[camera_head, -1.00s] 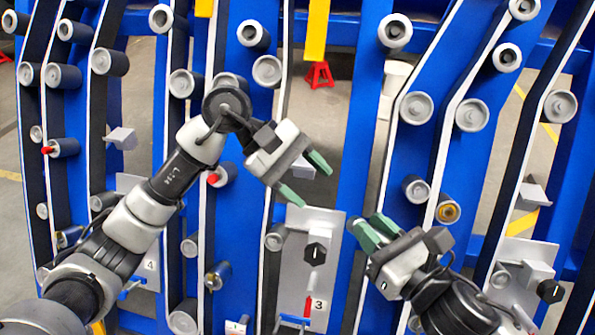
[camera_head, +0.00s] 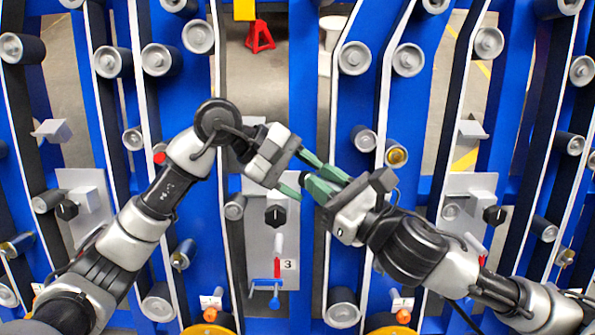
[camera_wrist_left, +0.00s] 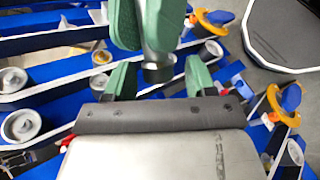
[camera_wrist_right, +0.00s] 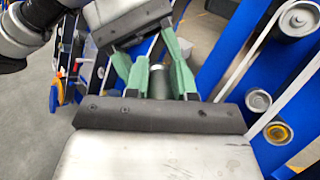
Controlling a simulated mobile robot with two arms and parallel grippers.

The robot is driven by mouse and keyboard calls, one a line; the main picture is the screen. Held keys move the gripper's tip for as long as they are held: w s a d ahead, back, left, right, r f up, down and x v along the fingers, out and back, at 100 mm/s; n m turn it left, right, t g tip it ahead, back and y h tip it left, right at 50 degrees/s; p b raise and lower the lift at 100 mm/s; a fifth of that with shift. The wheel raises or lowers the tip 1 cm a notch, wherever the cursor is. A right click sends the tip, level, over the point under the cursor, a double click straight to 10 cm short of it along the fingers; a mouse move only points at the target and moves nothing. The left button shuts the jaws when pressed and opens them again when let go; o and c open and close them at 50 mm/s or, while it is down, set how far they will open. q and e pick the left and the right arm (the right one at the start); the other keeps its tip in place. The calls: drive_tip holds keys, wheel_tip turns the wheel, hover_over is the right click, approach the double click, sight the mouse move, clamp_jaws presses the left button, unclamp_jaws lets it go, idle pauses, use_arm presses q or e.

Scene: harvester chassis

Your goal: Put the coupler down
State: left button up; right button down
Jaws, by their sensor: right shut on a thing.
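The coupler (camera_head: 305,180) is a small dark cylinder with a metallic band. It shows in the left wrist view (camera_wrist_left: 158,70) and in the right wrist view (camera_wrist_right: 158,82). My right gripper (camera_head: 319,180) is shut on it, with the green fingers on either side and one end sticking out. My left gripper (camera_head: 299,174) is open and faces the right one. Its green fingers stand on either side of the coupler's free end, apparently with gaps between. Part of the coupler is hidden by the right fingers.
Behind the grippers is the blue frame (camera_head: 305,90) with white-edged belts and several grey rollers (camera_head: 354,58). A grey plate (camera_head: 257,215) with a black knob (camera_head: 275,216) sits just below the grippers. A red stand (camera_head: 260,37) is on the floor beyond.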

use_arm(q)
drive_tip(key=c, duration=0.7)
drive_tip(key=shift+c, duration=0.7)
use_arm(e)
drive_tip(key=c, duration=0.9)
unclamp_jaws()
drive_tip(key=shift+o, duration=0.2)
